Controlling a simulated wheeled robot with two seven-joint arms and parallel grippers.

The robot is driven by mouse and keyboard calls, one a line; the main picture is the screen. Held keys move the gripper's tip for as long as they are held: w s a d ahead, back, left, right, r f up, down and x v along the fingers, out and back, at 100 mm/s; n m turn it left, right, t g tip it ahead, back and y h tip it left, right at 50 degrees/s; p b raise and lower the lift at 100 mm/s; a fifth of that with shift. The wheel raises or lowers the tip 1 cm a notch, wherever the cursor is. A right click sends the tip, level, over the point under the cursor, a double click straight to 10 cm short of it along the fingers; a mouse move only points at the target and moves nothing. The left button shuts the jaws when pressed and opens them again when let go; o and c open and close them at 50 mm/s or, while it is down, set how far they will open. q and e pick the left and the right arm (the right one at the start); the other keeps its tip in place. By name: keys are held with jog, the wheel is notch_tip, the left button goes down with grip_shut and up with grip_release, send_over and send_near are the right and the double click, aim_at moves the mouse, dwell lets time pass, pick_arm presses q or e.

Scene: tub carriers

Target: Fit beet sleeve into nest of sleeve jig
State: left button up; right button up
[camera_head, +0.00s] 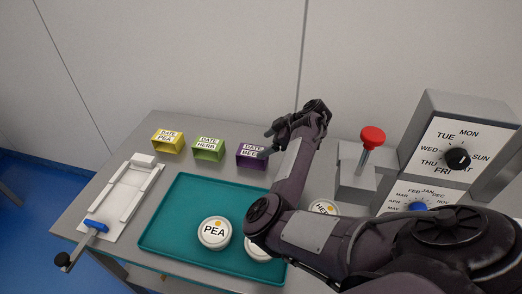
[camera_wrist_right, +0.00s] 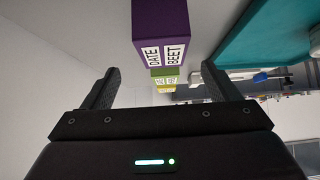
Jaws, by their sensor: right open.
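The beet sleeve (camera_head: 248,160) is a purple open-ended sleeve with a white date label, standing at the back of the table, right of the other sleeves. In the right wrist view the beet sleeve (camera_wrist_right: 160,24) lies ahead, in line with the gap between my fingers. My right gripper (camera_head: 271,146) is open at the sleeve's right side, with nothing between its fingers (camera_wrist_right: 160,72). The arm hides part of the area right of it. The sleeve jig (camera_head: 121,204) is a white plate with rails and a blue part at its front; its nest looks empty. My left gripper is out of view.
A yellow pea sleeve (camera_head: 167,142) and a green herb sleeve (camera_head: 208,149) stand left of the beet sleeve. A teal tray (camera_head: 170,225) holds white tubs (camera_head: 214,232). A red-knobbed device (camera_head: 372,138) and a dial box (camera_head: 457,145) stand at right.

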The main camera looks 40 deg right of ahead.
aim_at(252, 150)
jog(key=p+x, duration=0.1)
jog(key=x, duration=0.1)
jog(key=p+x, duration=0.1)
jog(key=x, duration=0.1)
jog(key=shift+w+a+f, duration=0.1)
jog(key=shift+a, duration=0.3)
jog(key=shift+w+a+f, duration=0.15)
jog(key=shift+w+f, duration=0.1)
jog(key=shift+f, duration=0.15)
jog(key=c, duration=1.1)
jog(key=shift+o, duration=0.2)
jog(key=shift+r, duration=0.15)
